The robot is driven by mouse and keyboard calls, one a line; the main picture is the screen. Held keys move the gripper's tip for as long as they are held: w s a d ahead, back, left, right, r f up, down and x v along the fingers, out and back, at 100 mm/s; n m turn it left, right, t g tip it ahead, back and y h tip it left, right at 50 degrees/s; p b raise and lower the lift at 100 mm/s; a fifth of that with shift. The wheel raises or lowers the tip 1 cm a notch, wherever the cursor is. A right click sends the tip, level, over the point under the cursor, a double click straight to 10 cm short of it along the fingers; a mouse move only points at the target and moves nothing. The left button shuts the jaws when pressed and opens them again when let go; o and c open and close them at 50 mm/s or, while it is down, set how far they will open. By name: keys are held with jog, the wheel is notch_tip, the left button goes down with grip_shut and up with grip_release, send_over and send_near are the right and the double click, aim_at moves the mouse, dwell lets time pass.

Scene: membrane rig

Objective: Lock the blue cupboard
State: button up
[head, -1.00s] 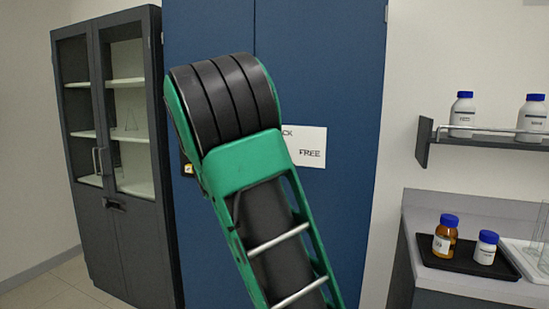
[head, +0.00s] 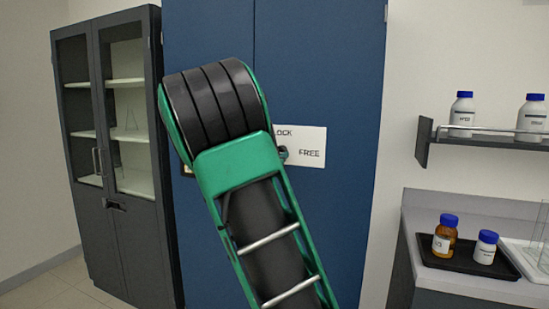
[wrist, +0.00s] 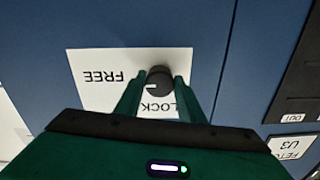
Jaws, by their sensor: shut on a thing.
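The blue cupboard (head: 330,60) stands straight ahead with its tall doors closed. A white label (head: 312,158) on its right door reads LOCK above and FREE to the right. A dark round knob (wrist: 160,76) sits on this label in the wrist view, where the words appear upside down. My gripper (wrist: 157,83) is shut on the knob, one finger on each side. A small pale mark shows on the knob's left side, but its exact direction is hard to tell. In the head view my arm hides the gripper, and only the knob's edge (head: 283,153) shows.
A dark glass-fronted cabinet (head: 140,225) stands at left. At right, a wall shelf (head: 490,140) holds white bottles, and a counter (head: 425,205) bears a black tray (head: 450,263) with two blue-capped bottles. A dark panel (wrist: 296,85) shows at the wrist view's right edge.

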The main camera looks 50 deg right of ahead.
jog(key=shift+w+a+n, duration=0.25)
jog(key=shift+a+n, duration=0.05)
jog(key=shift+n, duration=0.1)
jog(key=shift+a+n, duration=0.15)
jog(key=shift+n, duration=8.25)
jog(key=o, duration=1)
jog(key=shift+o, duration=0.2)
jog(key=shift+s, duration=0.15)
jog(key=v, duration=1)
jog(key=shift+a, duration=0.2)
